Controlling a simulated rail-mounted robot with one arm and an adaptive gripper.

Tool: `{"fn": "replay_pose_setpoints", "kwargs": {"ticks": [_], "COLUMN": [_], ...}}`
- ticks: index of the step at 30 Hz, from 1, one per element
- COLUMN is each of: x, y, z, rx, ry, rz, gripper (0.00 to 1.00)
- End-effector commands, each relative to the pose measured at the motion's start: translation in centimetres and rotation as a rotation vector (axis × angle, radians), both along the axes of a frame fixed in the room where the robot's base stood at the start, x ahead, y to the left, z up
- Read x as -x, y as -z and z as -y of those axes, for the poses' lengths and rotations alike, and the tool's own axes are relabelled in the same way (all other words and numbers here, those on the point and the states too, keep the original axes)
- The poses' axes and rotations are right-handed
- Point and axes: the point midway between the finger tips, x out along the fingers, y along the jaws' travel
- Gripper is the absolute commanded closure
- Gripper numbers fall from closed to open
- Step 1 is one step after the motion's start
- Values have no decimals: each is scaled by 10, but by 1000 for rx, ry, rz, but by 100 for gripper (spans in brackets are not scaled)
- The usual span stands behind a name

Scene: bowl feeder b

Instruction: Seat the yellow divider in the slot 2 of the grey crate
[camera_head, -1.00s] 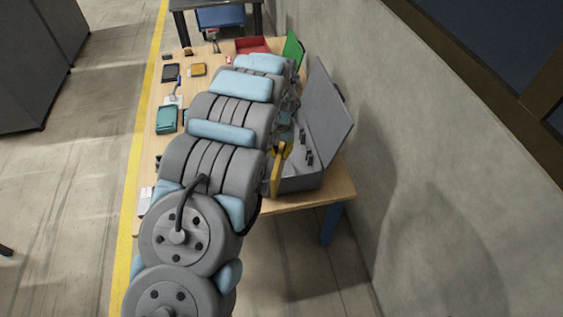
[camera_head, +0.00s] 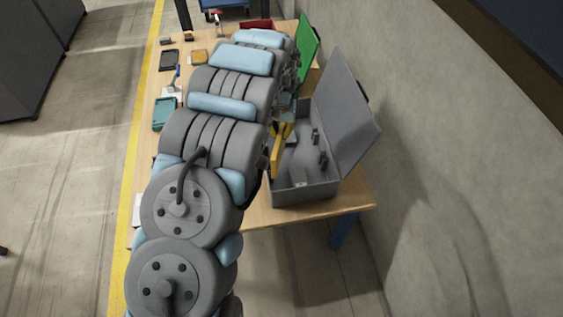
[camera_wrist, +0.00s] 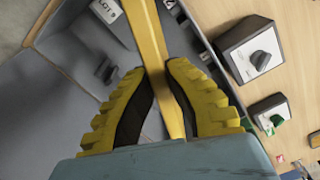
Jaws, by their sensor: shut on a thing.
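The yellow divider (camera_wrist: 150,45) is a long flat bar. My gripper (camera_wrist: 168,85), with ribbed yellow fingers and dark pads, is shut on it in the wrist view. The divider (camera_head: 277,152) also shows in the head view, upright at the left side of the grey crate. The grey crate (camera_head: 305,192) stands open on the table, its lid tilted back toward the wall. Its grey inside (camera_wrist: 60,115) shows at left in the wrist view. My arm hides the crate's left part and most of my gripper in the head view. I cannot tell whether the divider touches a slot.
A green panel (camera_head: 307,48) and a red bin (camera_head: 257,25) stand behind the crate. A teal box (camera_head: 164,114) and small items lie along the table's left side. The wall is close on the right.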

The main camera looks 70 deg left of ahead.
Motion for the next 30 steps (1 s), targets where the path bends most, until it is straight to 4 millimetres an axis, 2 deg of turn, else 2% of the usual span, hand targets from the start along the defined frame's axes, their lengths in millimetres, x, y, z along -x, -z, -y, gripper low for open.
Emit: {"fn": "replay_pose_setpoints", "kwargs": {"ticks": [1,14,18,25,30], "x": [0,0,1,1,1], "y": [14,71,95,108,132], "z": [0,0,0,-1,0], "rx": [-1,-1,2,-1,0], "ry": [0,0,-2,0,-1], "rz": [1,-1,-1,-1,0], "gripper": [100,100,100,100,100]}}
